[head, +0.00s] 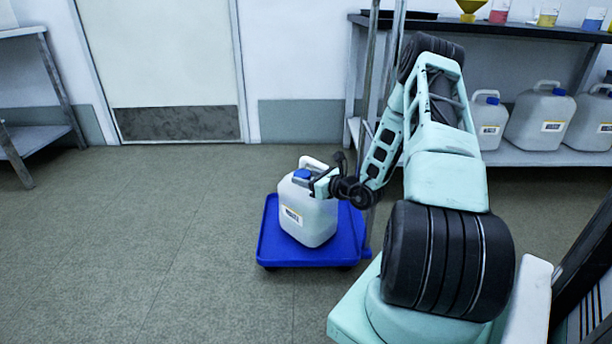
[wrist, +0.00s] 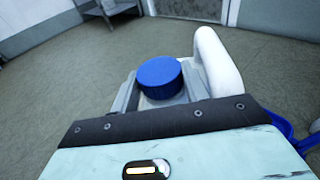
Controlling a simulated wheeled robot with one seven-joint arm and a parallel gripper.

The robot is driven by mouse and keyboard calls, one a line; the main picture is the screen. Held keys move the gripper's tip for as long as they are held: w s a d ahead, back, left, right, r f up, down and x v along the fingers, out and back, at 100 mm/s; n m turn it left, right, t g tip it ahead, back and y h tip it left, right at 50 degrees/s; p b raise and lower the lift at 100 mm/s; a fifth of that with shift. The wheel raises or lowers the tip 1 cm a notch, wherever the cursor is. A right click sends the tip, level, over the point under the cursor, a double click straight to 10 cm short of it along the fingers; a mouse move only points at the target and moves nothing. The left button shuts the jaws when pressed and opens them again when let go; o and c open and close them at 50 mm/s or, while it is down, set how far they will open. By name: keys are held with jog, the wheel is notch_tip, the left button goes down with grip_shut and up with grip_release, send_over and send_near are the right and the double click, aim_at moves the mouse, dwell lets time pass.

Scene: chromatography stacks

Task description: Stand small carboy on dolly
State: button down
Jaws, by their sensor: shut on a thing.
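The small carboy (head: 306,218) is white with a blue cap and a label. It is upright, over the blue dolly (head: 272,250) in the head view; I cannot tell for sure whether its base rests on the deck. My gripper (head: 322,185) is shut on the carboy at its top, by the cap and handle. In the wrist view the blue cap (wrist: 160,76) shows between my fingers, with the white handle (wrist: 216,60) to the right. The carboy's body is hidden there. A blue edge of the dolly (wrist: 285,128) shows at the right.
A shelf unit (head: 540,157) at the right holds several white carboys (head: 541,115) low down and coloured vessels (head: 548,14) on top. A metal bench (head: 50,85) stands at the far left. A door (head: 165,60) is at the back. The floor left of the dolly is clear.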

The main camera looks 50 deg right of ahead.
jog(key=shift+w+f, duration=0.1)
jog(key=shift+f, duration=0.4)
jog(key=c, duration=0.7)
grip_release()
jog(key=shift+f, duration=0.15)
